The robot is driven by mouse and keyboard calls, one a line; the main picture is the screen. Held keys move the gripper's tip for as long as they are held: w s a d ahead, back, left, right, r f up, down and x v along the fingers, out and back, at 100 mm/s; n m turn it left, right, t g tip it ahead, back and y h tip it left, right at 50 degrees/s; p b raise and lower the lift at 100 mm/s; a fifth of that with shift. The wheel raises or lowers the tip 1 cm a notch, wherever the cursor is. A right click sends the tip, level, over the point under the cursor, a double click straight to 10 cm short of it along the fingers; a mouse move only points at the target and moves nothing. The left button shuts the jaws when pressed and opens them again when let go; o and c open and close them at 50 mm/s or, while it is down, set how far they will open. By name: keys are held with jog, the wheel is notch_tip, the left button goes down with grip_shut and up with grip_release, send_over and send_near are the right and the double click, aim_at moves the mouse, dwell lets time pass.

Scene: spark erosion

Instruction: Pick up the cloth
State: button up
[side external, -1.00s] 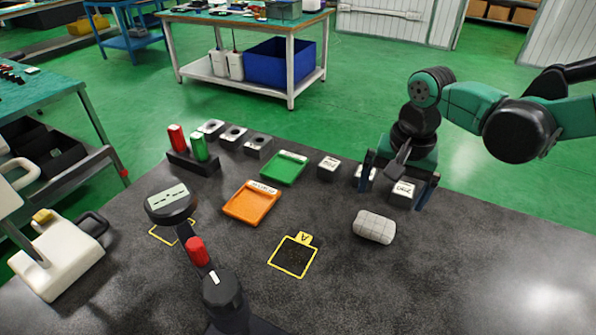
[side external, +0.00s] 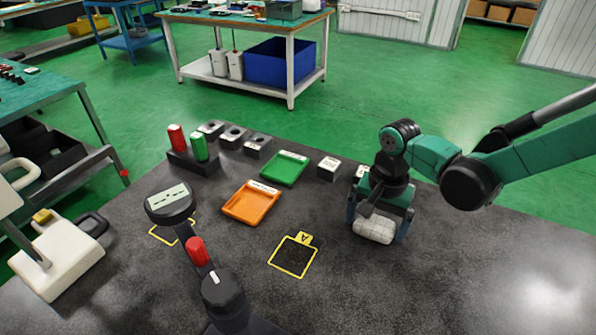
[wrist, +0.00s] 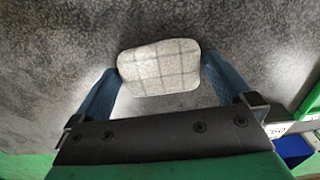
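The cloth is a rounded pale grey bundle with a checked pattern (side external: 374,231), lying on the dark worktop right of the yellow-outlined square marked A. My gripper (side external: 378,225) is down over it, its blue fingers spread on either side. In the wrist view the cloth (wrist: 160,68) lies between the two fingers, near both fingertips. I cannot tell whether either finger touches it. The gripper hides part of the cloth's far side in the side view.
Left of my gripper are an orange tray (side external: 238,208), a green tray (side external: 290,165) and the yellow-outlined square (side external: 293,257). A labelled block (side external: 328,168) stands behind. The front right worktop is clear.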

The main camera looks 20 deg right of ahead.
aim_at(376, 222)
jog(key=c, duration=1)
jog(key=shift+r, duration=0.1)
notch_tip(376, 222, up, 20)
